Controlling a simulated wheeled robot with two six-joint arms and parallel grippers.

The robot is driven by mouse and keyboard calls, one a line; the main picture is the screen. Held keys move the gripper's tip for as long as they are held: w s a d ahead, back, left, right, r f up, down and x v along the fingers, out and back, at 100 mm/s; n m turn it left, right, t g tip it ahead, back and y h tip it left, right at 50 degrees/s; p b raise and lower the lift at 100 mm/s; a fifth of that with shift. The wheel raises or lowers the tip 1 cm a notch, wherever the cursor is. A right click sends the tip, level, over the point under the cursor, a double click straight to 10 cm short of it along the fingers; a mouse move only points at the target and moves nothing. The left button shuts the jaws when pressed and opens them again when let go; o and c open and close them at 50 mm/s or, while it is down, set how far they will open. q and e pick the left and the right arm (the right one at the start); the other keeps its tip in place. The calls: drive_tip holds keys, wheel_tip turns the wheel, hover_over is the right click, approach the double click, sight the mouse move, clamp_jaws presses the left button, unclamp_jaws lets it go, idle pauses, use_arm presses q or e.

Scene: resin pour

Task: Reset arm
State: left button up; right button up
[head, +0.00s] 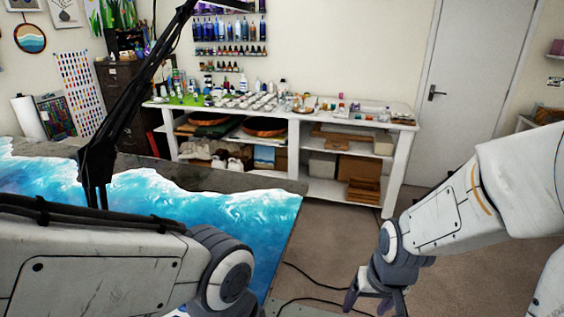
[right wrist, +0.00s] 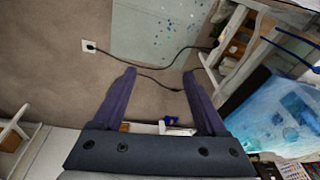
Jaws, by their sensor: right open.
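My right gripper (head: 374,304) hangs low at the bottom right of the head view, over the brown floor and right of the resin table. In the right wrist view its two dark fingers (right wrist: 160,78) stand apart with nothing between them but floor and a black cable. My left arm crosses the lower left of the head view in front of the table; its gripper is out of sight. The blue and white ocean-patterned resin surface (head: 235,215) lies on the table, partly hidden by my left arm. It also shows in the right wrist view (right wrist: 270,115).
A white workbench (head: 390,120) with bottles and trays stands at the back wall. A black jointed stand (head: 122,118) rises over the table's left. Black cables (head: 312,280) lie on the floor near a speckled sheet (right wrist: 155,30). Floor around the right gripper is mostly clear.

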drive_tip(key=s+a+r+n+g, duration=0.1)
drive_tip(key=s+a+r+n, duration=0.2)
drive_tip(key=s+a, duration=0.3)
drive_tip(key=s+a+r+n+g, duration=0.1)
drive_tip(key=s+a+r+n, duration=0.2)
drive_tip(key=s+a+n, duration=0.2)
drive_tip(key=s+a, duration=0.1)
drive_tip(key=s, duration=0.1)
drive_tip(key=shift+s+y, duration=0.3)
drive_tip(key=shift+s, duration=0.05)
idle(1.4)
